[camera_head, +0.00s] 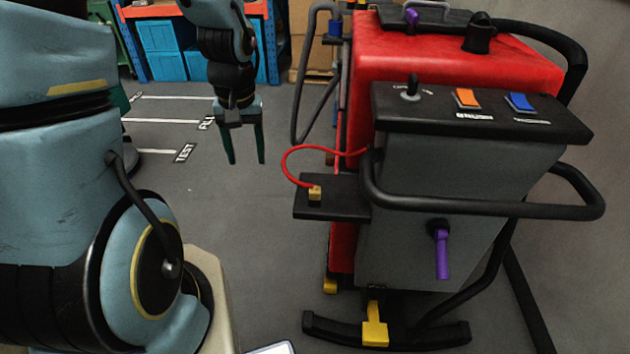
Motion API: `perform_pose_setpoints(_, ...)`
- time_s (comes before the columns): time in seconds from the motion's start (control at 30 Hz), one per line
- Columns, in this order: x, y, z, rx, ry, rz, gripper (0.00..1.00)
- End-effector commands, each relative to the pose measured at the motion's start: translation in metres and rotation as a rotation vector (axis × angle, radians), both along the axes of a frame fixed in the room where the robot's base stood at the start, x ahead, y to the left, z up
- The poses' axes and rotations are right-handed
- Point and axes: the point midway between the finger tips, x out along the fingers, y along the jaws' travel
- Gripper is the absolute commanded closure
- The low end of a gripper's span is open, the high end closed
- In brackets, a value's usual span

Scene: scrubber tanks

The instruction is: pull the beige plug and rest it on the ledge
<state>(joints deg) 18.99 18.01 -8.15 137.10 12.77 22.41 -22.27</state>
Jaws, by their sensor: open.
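The beige plug (315,193) is a small yellowish block on the dark ledge (343,209) that juts from the left side of the red and grey scrubber tank. A red cable (291,157) loops from the plug to the tank body. Whether the plug is seated in a socket cannot be told from this view. My gripper (246,162) hangs fingers down, open and empty, to the left of the plug and ledge and apart from them.
The scrubber (460,68) carries a black handlebar (480,210), an orange switch (467,97), a blue switch (521,102), a purple lever (442,255) and a yellow pedal (375,334). Blue bins (165,65) stand on a shelf behind. The floor left of the ledge is clear.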

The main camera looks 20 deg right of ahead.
Motion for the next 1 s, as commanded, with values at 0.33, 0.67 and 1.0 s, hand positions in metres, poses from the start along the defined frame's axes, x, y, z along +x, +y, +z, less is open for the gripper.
perform_pose_setpoints(0.33,-0.036,-0.128,-0.021,-0.004,0.065,-0.151,0.39)
perform_pose_setpoints(0.67,-0.039,-0.136,-0.026,-0.007,0.068,-0.155,0.39)
perform_pose_setpoints(1.0,-0.039,-0.135,-0.038,-0.006,0.068,-0.155,0.39)
